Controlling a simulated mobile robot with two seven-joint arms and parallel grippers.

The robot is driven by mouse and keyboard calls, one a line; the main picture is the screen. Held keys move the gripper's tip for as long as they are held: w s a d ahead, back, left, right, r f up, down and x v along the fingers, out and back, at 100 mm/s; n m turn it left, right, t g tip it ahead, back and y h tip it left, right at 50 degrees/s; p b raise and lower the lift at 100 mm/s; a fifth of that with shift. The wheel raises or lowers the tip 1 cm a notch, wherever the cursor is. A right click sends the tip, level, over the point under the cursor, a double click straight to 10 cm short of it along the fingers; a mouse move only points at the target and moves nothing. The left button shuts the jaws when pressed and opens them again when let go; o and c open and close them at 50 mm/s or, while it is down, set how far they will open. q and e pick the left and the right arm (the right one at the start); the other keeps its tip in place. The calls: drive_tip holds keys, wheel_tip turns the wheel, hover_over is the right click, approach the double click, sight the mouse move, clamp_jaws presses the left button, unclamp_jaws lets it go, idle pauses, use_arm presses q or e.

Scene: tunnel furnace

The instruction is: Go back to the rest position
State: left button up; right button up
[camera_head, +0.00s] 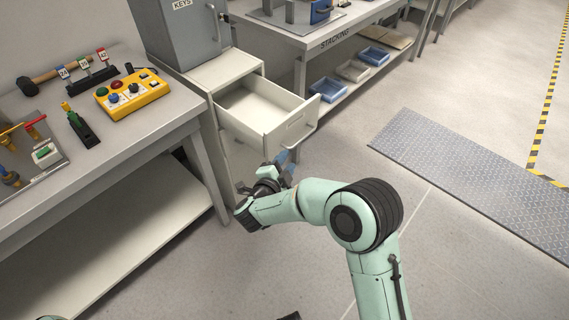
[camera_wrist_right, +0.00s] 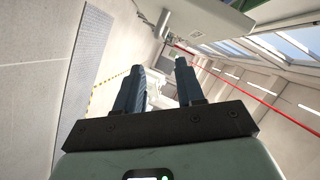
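My right gripper (camera_head: 286,160) is in front of the cabinet, just below the open drawer. In the right wrist view its two dark fingers (camera_wrist_right: 160,88) stand apart with nothing between them. The open drawer (camera_head: 262,108) is pulled out of the white cabinet (camera_head: 228,72) and looks empty inside. Its handle (camera_head: 306,132) is on the front face, a little above and right of the gripper. I cannot tell whether the gripper touches the drawer.
A workbench (camera_head: 150,132) at left holds a yellow button box (camera_head: 132,95), a hammer (camera_head: 50,78) and tools. A grey key box (camera_head: 182,32) stands on the cabinet. A stacking table (camera_head: 310,38) with bins is behind. A grey floor mat (camera_head: 470,175) lies right; the floor around is clear.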

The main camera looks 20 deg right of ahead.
use_arm(q)
drive_tip(key=shift+s, duration=0.1)
use_arm(e)
drive_tip(key=shift+s+a+r, duration=0.15)
drive_tip(key=shift+s+a, duration=0.2)
drive_tip(key=shift+a, duration=0.05)
